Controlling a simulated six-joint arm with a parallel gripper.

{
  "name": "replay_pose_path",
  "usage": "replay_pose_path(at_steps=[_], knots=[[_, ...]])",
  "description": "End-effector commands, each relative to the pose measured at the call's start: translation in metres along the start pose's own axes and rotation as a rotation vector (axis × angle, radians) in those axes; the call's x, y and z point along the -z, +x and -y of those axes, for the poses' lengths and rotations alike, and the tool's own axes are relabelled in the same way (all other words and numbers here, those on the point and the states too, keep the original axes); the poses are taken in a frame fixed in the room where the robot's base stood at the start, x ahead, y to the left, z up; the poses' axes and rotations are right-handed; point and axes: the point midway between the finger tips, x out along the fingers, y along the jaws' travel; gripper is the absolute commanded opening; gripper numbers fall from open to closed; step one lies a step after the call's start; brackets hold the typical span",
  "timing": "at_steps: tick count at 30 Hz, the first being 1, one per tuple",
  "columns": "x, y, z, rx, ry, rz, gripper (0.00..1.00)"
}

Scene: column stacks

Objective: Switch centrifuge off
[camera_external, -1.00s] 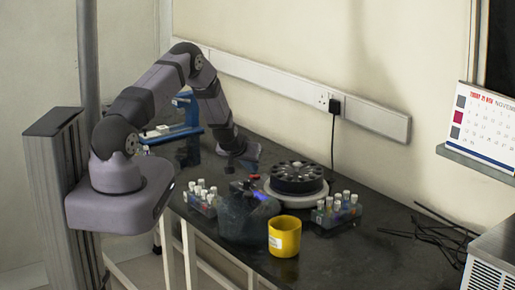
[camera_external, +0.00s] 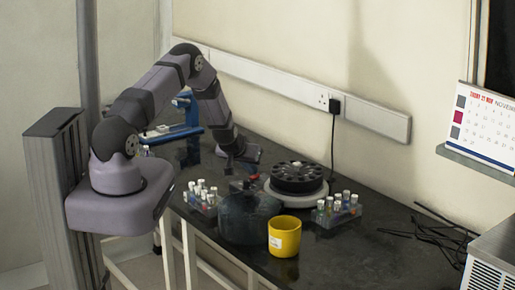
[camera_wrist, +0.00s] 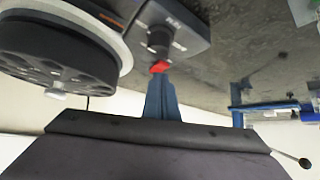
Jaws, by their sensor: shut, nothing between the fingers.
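The centrifuge (camera_external: 297,184) stands on the dark bench, a black rotor with tube holes on a pale round base. In the wrist view its rotor (camera_wrist: 60,62) fills the upper left. Beside it is a dark control box (camera_wrist: 180,22) with a small label and a round knob-like part. A red switch (camera_wrist: 159,67) shows at the near edge of this box. My gripper (camera_wrist: 160,82) is shut and empty, its blue fingertips right at the red switch. Whether they touch it I cannot tell. In the external view my gripper is low beside the centrifuge, its fingertips hard to make out.
A dark translucent round vessel (camera_external: 247,222) stands in front of the centrifuge. Tube racks stand left (camera_external: 202,200) and right (camera_external: 337,212). Black cables (camera_external: 435,236) lie on the right part of the bench.

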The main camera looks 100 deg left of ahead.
Motion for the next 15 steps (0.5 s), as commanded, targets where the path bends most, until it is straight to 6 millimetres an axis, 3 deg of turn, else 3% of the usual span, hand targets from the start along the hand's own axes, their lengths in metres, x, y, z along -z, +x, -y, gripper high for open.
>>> replay_pose_path(at_steps=[15], knots=[[0.031,-0.028,0.000,0.000,0.000,-0.007,0.00]])
